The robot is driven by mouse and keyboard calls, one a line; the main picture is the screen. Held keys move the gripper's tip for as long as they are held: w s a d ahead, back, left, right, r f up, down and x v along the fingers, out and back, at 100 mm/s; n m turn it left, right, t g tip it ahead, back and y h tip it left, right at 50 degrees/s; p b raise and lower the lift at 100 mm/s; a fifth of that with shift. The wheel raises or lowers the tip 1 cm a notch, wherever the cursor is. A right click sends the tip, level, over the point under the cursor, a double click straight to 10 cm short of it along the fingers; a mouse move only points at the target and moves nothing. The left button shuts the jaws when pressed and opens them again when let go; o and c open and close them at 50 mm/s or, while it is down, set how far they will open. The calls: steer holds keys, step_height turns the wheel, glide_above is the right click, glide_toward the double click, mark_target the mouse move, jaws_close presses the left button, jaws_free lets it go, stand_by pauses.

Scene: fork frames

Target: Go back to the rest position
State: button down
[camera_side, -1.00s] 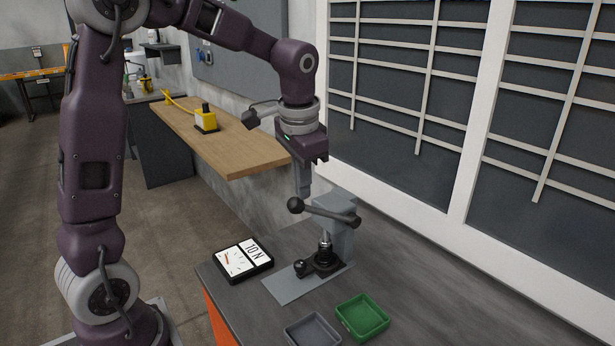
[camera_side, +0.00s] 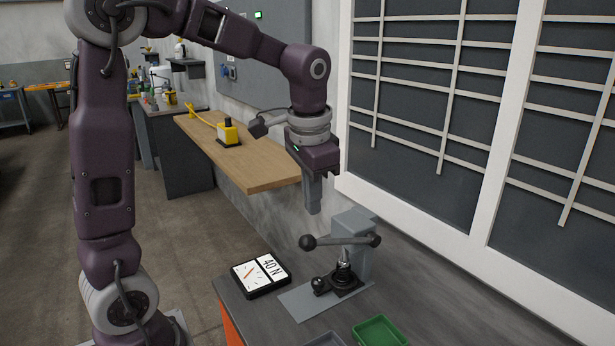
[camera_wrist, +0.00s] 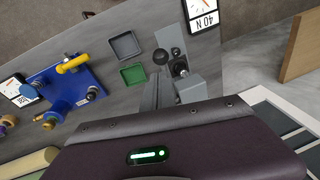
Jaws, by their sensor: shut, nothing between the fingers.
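My gripper (camera_side: 314,208) hangs pointing down, shut and empty, above the lever press. Its fingers also show in the wrist view (camera_wrist: 158,90). The grey press (camera_side: 358,262) stands on a light plate on the dark bench. Its lever has a black ball (camera_side: 308,242) on the left, just below and apart from my fingertips. In the wrist view the press (camera_wrist: 190,86) is right of the fingers. No rest mark shows.
A gauge display (camera_side: 261,275) reading 40 N lies left of the press. Grey (camera_side: 325,340) and green (camera_side: 380,333) trays sit in front. A blue fixture (camera_wrist: 65,88) with knobs is at left in the wrist view. A wooden shelf (camera_side: 265,174) and the wall stand behind.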

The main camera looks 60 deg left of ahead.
step_height(320, 180, up, 6)
steer(key=s+d, duration=0.1)
steer(key=s, duration=0.2)
steer(key=s+d+f+t, duration=0.2)
steer(key=s+d, duration=0.1)
steer(key=s, duration=0.4)
steer(key=s+d+f+n+t+h, duration=0.1)
steer(key=s+d+f+t, duration=0.1)
steer(key=s, duration=0.6)
steer(key=shift+d+f+h, duration=0.3)
steer(key=shift+d+f, duration=0.3)
steer(key=shift+d, duration=0.3)
